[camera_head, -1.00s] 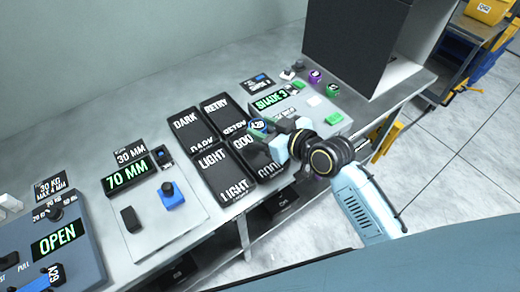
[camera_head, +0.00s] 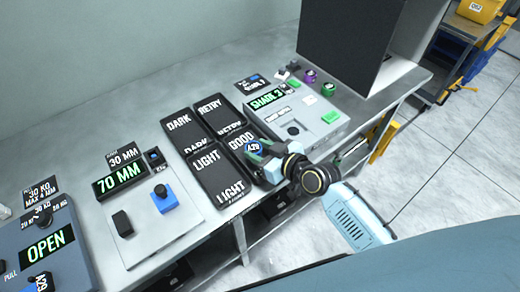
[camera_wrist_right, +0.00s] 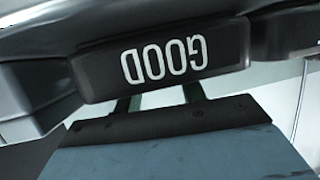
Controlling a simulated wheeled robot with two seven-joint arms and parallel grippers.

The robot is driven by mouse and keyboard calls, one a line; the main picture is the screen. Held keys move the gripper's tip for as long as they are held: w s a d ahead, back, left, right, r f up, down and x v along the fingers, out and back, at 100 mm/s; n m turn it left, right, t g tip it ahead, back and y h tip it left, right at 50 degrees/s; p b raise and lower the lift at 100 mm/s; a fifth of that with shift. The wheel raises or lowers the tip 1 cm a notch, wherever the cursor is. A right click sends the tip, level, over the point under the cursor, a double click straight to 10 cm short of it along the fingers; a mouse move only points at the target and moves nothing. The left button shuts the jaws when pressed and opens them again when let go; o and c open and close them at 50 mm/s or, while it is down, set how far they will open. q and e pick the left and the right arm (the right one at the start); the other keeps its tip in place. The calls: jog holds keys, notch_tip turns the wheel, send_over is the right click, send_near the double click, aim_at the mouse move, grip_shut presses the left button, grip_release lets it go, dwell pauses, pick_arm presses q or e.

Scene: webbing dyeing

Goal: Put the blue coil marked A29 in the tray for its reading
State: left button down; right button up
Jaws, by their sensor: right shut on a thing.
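A small blue coil marked A29 (camera_head: 253,147) is in my right gripper (camera_head: 258,156), over the GOOD tray (camera_head: 229,142). My right gripper is shut on it; whether the coil touches the tray floor I cannot tell. The other black trays are DARK (camera_head: 178,121), RETRY (camera_head: 210,105) and LIGHT (camera_head: 206,160). The shade reader's green display (camera_head: 267,98) reads SHADE 3. In the right wrist view the GOOD label (camera_wrist_right: 165,61) shows upside down; the coil cannot be made out there. My left gripper is not in view.
The shade reader (camera_head: 312,118) stands right of the trays, with a dark booth (camera_head: 350,45) behind it. The 70 MM station (camera_head: 150,215) and the OPEN panel (camera_head: 50,260) lie to the left. The grey bench behind the trays is clear.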

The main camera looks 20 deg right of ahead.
jog(key=o, duration=1)
jog(key=shift+o, duration=0.2)
jog(key=shift+s+d+r, duration=0.1)
jog(key=shift+r, duration=0.05)
jog(key=p+v, duration=0.1)
jog(key=v, duration=1)
jog(key=shift+s, duration=0.35)
jog(key=shift+d+r, duration=0.1)
